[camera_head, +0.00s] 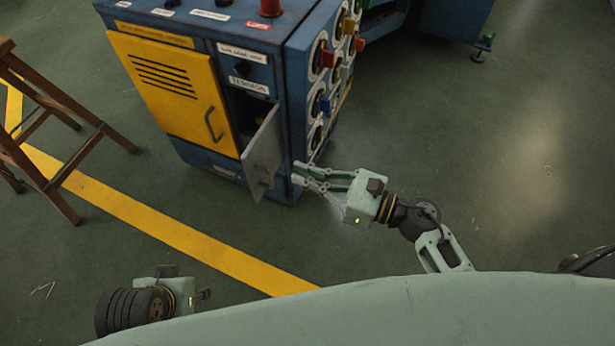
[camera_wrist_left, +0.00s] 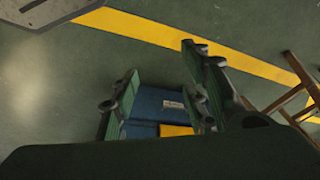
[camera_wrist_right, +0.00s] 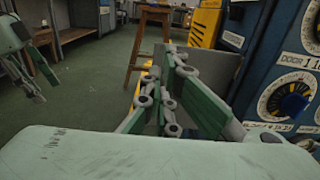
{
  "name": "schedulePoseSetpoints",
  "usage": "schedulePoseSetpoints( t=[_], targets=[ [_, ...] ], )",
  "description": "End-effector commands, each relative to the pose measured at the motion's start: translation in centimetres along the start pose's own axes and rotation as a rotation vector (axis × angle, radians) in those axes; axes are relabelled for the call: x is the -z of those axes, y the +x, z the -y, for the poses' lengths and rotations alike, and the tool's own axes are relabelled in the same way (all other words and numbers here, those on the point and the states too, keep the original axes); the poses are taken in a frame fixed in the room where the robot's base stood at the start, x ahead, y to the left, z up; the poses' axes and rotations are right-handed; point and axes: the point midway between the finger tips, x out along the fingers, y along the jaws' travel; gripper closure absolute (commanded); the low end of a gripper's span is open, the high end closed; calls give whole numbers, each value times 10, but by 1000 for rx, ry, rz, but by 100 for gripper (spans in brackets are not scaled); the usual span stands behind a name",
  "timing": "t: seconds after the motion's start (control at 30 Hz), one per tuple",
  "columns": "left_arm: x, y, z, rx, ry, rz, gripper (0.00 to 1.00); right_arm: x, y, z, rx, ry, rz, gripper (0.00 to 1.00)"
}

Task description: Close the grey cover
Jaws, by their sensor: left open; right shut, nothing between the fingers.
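The grey cover (camera_head: 263,155) stands swung open from the front of the blue cabinet (camera_head: 296,80), leaving a dark compartment (camera_head: 250,108) exposed. My right gripper (camera_head: 296,174) is shut and empty, with its fingertips just right of the cover near the cabinet's lower front corner. In the right wrist view, the cover (camera_wrist_right: 216,66) shows behind my right fingers (camera_wrist_right: 170,72). I cannot tell whether they touch it. My left gripper (camera_head: 206,295) is low at the left in the head view, far from the cover. Its open, empty fingers show in the left wrist view (camera_wrist_left: 160,75).
A yellow door (camera_head: 170,85) with a dark handle is shut left of the compartment. Dials and coloured knobs (camera_head: 325,60) line the cabinet's right side. A wooden stool (camera_head: 50,130) stands at the left. The floor right of the cabinet is clear.

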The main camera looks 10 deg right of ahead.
Motion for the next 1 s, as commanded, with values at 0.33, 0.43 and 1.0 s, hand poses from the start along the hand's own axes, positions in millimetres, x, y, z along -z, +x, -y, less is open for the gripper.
schedulePoseSetpoints(
  t=[0.33, 0.43, 1.0],
  targets=[
    [0, 14, -1, -1, 0, 6, 58, -2, 74, 1, 1, 4, 4, 100],
    [0, 15, -1, -1, 0, 8, 58, -1, 88, 0, 1, 4, 3, 100],
    [0, 16, -1, -2, 0, 8, 58, 0, 103, 0, 2, 4, 0, 100]
  ],
)
